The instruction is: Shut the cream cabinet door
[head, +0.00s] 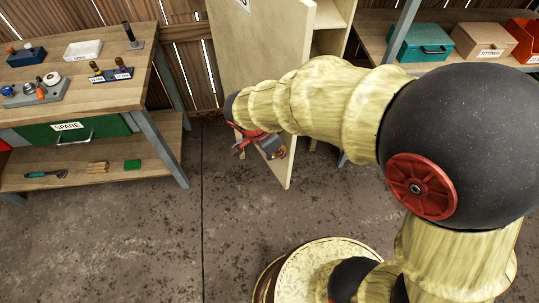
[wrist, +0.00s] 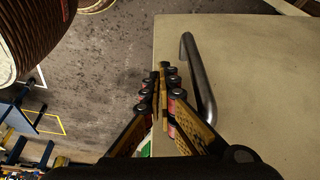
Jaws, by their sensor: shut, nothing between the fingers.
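The cream cabinet door (head: 255,45) stands open, swung out from the cream cabinet (head: 328,42), whose shelves show to its right. My gripper (head: 262,146) is by the lower part of the door, and my arm hides part of the door. In the wrist view the door panel (wrist: 250,70) fills the right side. Its dark bar handle (wrist: 203,80) is just right of my gripper (wrist: 163,72). The fingers are shut and empty, near the panel's free edge. I cannot tell whether they touch the panel.
A wooden workbench (head: 150,62) with small parts and a green drawer (head: 75,132) stands at the left. A shelf at the right holds a teal box (head: 420,43), a tan box (head: 486,41) and a red bin (head: 524,38). The concrete floor between bench and door is clear.

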